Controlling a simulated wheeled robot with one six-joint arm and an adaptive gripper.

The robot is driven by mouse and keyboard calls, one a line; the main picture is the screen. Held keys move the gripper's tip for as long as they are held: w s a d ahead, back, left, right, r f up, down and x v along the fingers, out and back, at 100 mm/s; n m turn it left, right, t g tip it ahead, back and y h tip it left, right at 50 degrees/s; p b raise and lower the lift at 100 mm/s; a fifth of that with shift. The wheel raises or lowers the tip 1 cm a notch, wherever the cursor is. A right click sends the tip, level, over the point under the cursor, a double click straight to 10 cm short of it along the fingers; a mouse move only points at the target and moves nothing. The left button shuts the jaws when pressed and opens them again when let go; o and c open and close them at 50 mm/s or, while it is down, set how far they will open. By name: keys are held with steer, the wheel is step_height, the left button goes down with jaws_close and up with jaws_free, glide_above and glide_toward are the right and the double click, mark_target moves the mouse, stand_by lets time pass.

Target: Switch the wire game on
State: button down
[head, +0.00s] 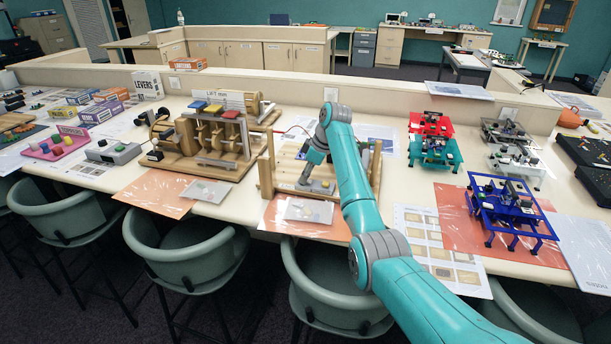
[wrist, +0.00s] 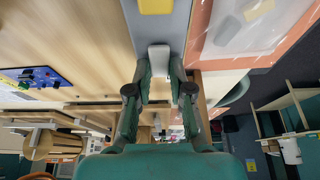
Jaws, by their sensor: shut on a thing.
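The wire game (head: 265,178) is a wooden board with upright posts on the long table, partly hidden behind my arm. My gripper (head: 306,181) reaches down onto its board near the front. In the wrist view my gripper (wrist: 160,75) has its two green fingers on either side of a small pale grey piece (wrist: 158,55) and is shut on it. I cannot tell whether this piece is the switch, or how it is set. A yellow part (wrist: 156,6) shows just beyond it. The fingertips are too small in the head view to show the contact.
An orange sheet with a clear bag (head: 308,210) lies in front of the game. A wooden lift machine (head: 215,145) stands to the left. Red and teal stands (head: 433,140) and a blue stand (head: 510,208) are to the right. Stools (head: 335,290) line the front edge.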

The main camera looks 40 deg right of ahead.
steer(key=shift+w+a+g+h, duration=0.3)
steer(key=shift+g+h, duration=0.3)
steer(key=shift+g, duration=0.2)
steer(key=shift+w+f+g+h, duration=0.1)
steer(key=shift+w+g+h, duration=0.05)
steer(key=shift+g+h, duration=0.85)
steer(key=c, duration=1)
jaws_free()
steer(key=shift+c, duration=0.2)
step_height(320, 180, up, 12)
steer(key=shift+w+a, duration=0.2)
steer(key=shift+a, duration=0.1)
